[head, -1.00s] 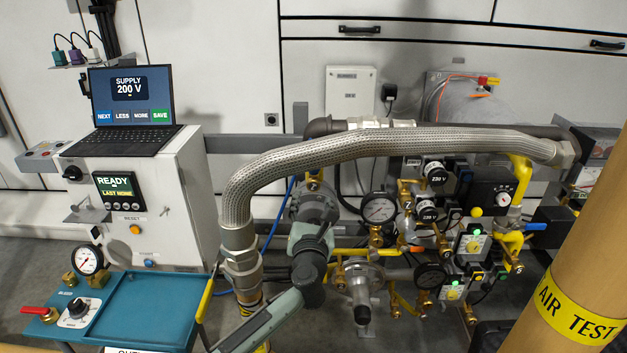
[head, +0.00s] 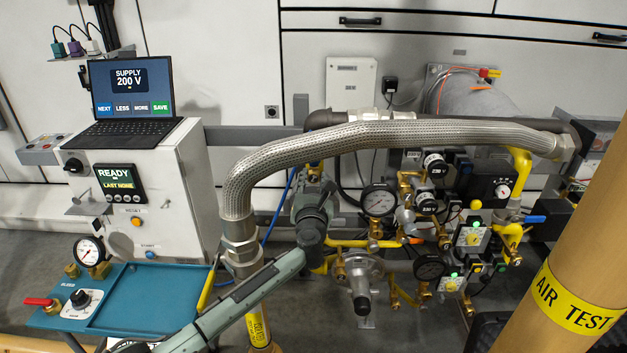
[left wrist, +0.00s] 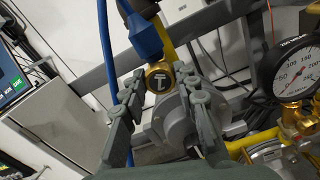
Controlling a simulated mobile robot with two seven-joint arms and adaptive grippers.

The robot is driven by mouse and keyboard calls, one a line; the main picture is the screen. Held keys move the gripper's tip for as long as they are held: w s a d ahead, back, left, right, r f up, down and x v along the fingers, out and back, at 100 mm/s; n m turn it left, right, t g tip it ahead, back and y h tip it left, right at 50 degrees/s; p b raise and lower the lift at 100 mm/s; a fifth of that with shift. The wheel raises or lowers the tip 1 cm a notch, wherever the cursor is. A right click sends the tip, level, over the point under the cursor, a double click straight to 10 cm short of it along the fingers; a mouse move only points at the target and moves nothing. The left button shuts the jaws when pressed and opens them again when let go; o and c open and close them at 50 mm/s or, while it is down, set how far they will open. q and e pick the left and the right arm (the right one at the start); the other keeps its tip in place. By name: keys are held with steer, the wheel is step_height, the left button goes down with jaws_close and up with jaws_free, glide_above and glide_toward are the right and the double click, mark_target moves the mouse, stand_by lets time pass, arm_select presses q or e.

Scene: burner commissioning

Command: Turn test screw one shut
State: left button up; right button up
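A round brass test screw (left wrist: 160,78) with a dark T-shaped mark on its face sits in front of a grey round housing in the left wrist view. My left gripper (left wrist: 158,92) is open, with one finger to each side of the screw and a gap visible on both sides. In the head view my left gripper (head: 314,202) is at the grey regulator body, below the braided hose, and its fingertips are mostly hidden. A brass part (head: 314,170) shows just above it; I cannot tell whether it is the same screw. My right gripper is not in view.
A braided metal hose (head: 390,135) arches over the work area. A pressure gauge (head: 378,201) and several valves crowd the right side. A blue pipe (left wrist: 107,45) runs left of the screw. A tan post (head: 575,250) stands at the right front.

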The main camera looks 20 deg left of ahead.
arm_select(q)
steer(key=c, duration=0.5)
